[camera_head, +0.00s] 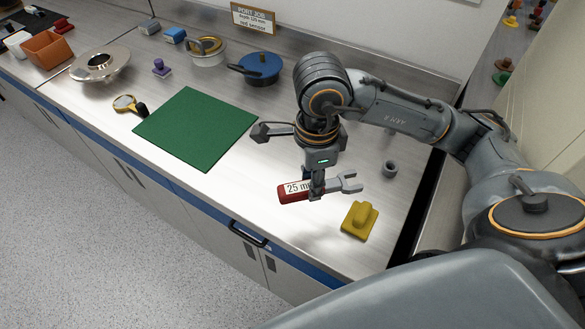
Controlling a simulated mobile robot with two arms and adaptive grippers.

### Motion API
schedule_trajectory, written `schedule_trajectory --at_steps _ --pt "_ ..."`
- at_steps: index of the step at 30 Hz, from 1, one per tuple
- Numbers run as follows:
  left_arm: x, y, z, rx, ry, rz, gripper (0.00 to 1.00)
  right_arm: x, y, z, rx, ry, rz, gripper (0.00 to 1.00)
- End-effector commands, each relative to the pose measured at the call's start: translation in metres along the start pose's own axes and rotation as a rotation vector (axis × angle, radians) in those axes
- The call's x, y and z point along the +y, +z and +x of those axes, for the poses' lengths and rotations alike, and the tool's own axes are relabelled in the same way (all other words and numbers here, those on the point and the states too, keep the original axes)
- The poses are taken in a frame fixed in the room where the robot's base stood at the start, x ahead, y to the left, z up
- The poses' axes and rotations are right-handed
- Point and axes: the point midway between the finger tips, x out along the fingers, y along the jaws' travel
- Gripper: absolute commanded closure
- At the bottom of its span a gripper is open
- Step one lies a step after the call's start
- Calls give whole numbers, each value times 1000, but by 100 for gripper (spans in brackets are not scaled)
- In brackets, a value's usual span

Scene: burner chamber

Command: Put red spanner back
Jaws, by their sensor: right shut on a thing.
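The red spanner (292,191) has a red handle with a pale label reading "25 m", the rest of it hidden, and a grey open-ended head to the right. My right gripper (317,190) points down and is shut on the spanner near where handle and head meet. The spanner is over the right part of the steel counter (232,190), near its front edge. I cannot tell whether it touches the counter or hangs just above it. My left gripper is not in view.
A yellow block with a knob (359,221) sits right of the spanner, and a small grey ring (390,169) lies behind. A green mat (195,128) lies to the left. Counter between mat and spanner is clear.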

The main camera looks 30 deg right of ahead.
Motion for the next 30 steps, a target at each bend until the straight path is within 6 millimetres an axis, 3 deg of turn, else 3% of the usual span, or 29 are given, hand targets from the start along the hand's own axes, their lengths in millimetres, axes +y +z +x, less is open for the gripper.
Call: schedule_trajectory --at_steps 6,13,18,24,30 --pt "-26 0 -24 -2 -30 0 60 -48 19 24 2 7 4 100" --pt "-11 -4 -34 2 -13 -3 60 -77 30 63 1 1 2 100" --pt "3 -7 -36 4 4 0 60 -85 33 74 0 0 1 100" --pt "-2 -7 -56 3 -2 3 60 -87 34 99 1 5 1 100" --pt "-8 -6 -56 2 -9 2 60 -89 34 110 1 -2 0 100"
